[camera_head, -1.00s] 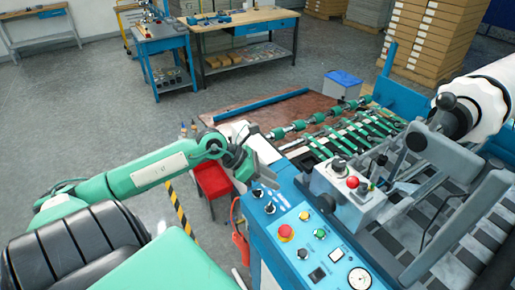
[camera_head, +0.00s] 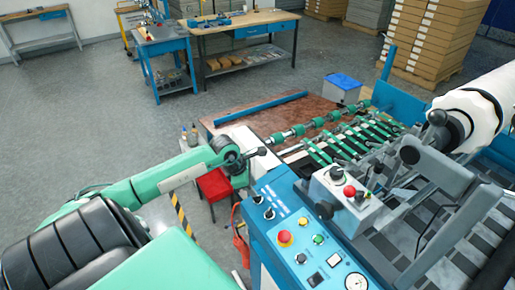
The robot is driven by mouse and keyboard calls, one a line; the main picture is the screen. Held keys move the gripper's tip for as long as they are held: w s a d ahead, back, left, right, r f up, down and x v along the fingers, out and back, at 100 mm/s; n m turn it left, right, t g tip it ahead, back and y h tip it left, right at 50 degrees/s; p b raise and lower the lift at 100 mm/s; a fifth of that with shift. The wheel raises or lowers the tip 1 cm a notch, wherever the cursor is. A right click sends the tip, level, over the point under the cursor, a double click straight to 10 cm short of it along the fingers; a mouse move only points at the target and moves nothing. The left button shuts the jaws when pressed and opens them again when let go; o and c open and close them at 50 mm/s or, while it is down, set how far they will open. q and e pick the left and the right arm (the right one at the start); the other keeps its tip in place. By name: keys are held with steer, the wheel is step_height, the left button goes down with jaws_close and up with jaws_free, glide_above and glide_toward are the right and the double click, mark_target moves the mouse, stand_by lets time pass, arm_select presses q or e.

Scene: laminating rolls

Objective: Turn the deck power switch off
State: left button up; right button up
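A blue control panel (camera_head: 272,238) on the machine carries two black rotary switches, the upper one (camera_head: 257,199) and the lower one (camera_head: 269,213). It also has a red emergency button on yellow (camera_head: 285,237), a green button (camera_head: 318,239), a further black knob (camera_head: 301,258) and a dark rocker (camera_head: 317,279). I cannot read the labels, so I cannot tell which is the deck power switch. My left gripper (camera_head: 257,152) is above and beyond the panel's far left corner, apart from all the switches. Its fingers are foreshortened and their opening is unclear. My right gripper is not in view.
A grey control box (camera_head: 335,192) with a red button (camera_head: 349,190) stands on the machine right of the panel. Green-wheeled rollers (camera_head: 335,145) lie behind it. The air above the panel is clear.

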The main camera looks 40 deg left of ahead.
mark_target(259, 195)
arm_select(q)
steer(key=shift+p+x, duration=0.75)
steer(key=shift+x, duration=1.9)
jaws_close()
